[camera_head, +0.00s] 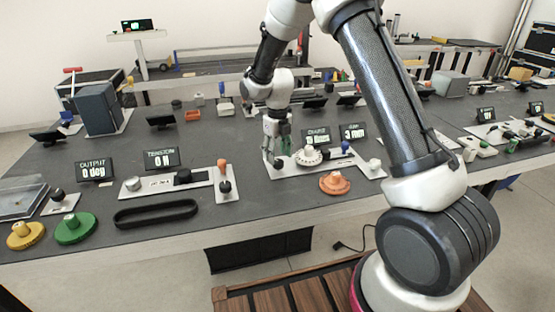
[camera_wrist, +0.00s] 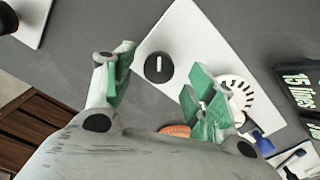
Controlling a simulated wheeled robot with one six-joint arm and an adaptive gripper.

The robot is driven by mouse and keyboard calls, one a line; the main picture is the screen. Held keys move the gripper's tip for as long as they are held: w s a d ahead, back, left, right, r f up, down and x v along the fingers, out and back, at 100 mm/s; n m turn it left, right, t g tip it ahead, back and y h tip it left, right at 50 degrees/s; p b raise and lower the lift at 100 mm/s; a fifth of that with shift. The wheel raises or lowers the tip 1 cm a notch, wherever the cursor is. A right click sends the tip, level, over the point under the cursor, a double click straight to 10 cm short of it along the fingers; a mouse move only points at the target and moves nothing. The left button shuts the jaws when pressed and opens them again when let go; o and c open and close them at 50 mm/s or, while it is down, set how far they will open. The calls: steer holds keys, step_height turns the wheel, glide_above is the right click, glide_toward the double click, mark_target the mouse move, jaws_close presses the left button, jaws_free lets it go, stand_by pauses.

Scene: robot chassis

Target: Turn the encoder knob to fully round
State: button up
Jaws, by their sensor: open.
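In the wrist view a round black knob (camera_wrist: 159,67) with a white line across its top sits on a white plate (camera_wrist: 180,30). It lies just ahead of and between the fingers of my gripper (camera_wrist: 162,88), which is open with green finger pads and nothing held. I cannot tell whether a pad touches it. A slotted white disc (camera_wrist: 237,97) sits on the same plate, partly hidden by the right finger. In the head view my gripper (camera_head: 277,150) points down over the left end of the plate (camera_head: 290,173) and mostly hides the knob there. The slotted disc (camera_head: 308,156) stands to its right.
A display reading 15 lines (camera_wrist: 300,90) stands beside the plate; it shows behind the disc in the head view (camera_head: 317,136). An orange disc (camera_head: 335,183) lies in front. Bare table lies between lever and plate.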

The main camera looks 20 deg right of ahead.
mark_target(277, 161)
step_height(277, 161, up, 9)
stand_by(0.4)
